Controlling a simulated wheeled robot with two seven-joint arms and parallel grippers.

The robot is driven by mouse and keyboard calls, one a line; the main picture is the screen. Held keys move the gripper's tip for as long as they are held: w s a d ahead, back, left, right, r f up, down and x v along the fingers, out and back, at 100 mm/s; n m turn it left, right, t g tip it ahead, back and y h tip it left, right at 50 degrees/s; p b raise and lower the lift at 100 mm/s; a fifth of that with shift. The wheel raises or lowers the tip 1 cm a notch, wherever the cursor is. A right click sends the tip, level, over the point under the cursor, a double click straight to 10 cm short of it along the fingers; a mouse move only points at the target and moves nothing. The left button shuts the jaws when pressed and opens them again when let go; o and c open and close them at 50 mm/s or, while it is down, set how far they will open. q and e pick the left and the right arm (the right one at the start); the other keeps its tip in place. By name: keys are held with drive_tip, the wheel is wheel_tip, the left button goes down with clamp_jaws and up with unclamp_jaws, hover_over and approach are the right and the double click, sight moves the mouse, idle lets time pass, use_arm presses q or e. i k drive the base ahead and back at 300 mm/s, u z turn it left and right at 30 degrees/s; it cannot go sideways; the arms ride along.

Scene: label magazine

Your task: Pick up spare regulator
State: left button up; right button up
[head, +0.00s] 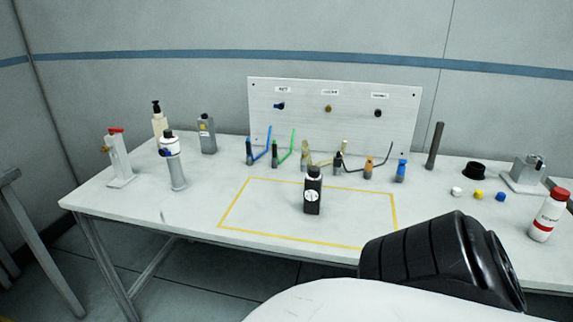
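A black block with a round white dial and a black knob on top (312,196), which looks like a regulator, stands upright inside a yellow outlined rectangle (230,203) on the white table. A grey block with a dark top and a small dial (207,137) stands at the back left and also resembles a regulator. No label tells which one is the spare.
A white upright panel (335,130) stands behind several coloured hooked tools. At left are a white-and-grey cylinder (172,165), a red-topped unit (118,160) and a pump bottle (158,120). A red-banded bottle (546,216) stands right. My own body hides the front right table edge.

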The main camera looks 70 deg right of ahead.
sight(313, 187)
drive_tip(key=i, duration=1.15)
drive_tip(key=z, duration=2.15)
